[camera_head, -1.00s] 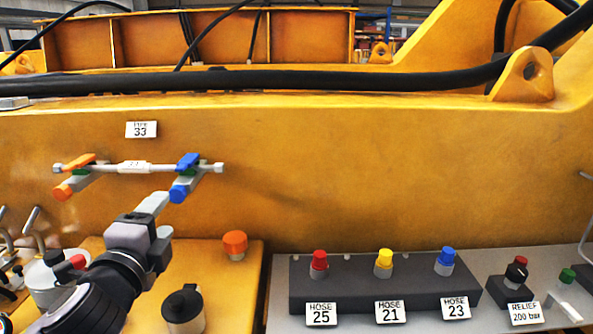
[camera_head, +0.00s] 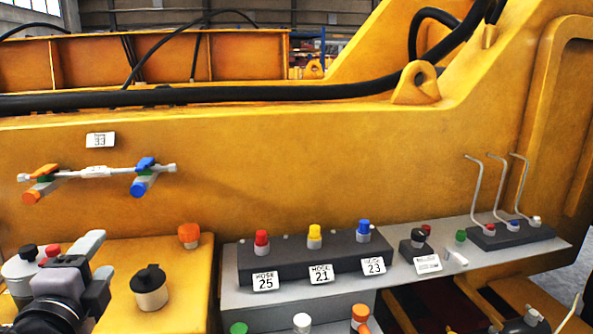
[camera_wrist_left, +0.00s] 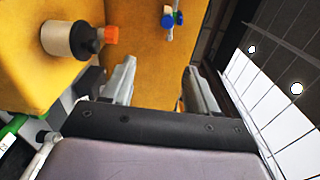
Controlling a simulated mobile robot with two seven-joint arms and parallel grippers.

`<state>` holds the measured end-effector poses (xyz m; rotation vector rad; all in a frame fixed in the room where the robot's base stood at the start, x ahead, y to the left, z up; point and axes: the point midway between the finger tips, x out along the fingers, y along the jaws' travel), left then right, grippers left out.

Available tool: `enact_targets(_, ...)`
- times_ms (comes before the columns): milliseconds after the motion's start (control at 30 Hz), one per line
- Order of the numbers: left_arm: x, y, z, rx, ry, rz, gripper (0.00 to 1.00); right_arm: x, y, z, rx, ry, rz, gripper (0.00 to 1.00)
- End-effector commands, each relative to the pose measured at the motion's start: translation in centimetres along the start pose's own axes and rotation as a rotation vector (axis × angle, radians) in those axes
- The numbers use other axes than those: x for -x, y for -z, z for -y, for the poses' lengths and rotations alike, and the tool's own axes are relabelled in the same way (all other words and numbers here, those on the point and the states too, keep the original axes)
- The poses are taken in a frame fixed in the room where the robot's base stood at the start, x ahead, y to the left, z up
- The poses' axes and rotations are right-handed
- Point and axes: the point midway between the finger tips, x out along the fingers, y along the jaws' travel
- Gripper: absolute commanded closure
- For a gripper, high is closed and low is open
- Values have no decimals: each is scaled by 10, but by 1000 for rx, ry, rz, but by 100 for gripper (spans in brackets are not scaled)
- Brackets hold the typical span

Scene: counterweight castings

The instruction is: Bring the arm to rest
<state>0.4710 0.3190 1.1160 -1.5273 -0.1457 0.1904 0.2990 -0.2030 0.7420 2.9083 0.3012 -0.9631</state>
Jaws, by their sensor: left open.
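My left gripper (camera_head: 98,256) is at the lower left of the head view, low over the yellow ledge and left of a black-capped cream container (camera_head: 150,290). In the left wrist view its two grey fingers (camera_wrist_left: 160,78) stand apart with nothing between them. The white valve pipe (camera_head: 97,171) with an orange handle (camera_head: 42,173) and a blue handle (camera_head: 144,166) is on the yellow wall above, clear of the gripper. My right gripper is not in view.
An orange-capped fitting (camera_head: 189,235) stands on the ledge near the container. A dark block (camera_head: 315,262) with red, yellow and blue caps sits to the right. Bent grey rods (camera_head: 475,190) rise farther right. The wall's middle is clear.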

Motion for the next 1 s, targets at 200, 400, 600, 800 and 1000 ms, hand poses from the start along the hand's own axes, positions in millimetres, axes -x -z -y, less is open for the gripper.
enact_targets(200,10,34,-124,327,-273,-100,41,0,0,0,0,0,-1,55)
enact_targets(400,58,65,-241,734,-528,-98,41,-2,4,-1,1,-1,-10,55)
enact_targets(600,130,85,-331,1144,-712,17,41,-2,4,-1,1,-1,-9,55)
enact_targets(800,175,91,-369,1364,-773,121,41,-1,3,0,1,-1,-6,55)
enact_targets(1000,182,92,-374,1397,-778,137,41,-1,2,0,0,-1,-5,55)
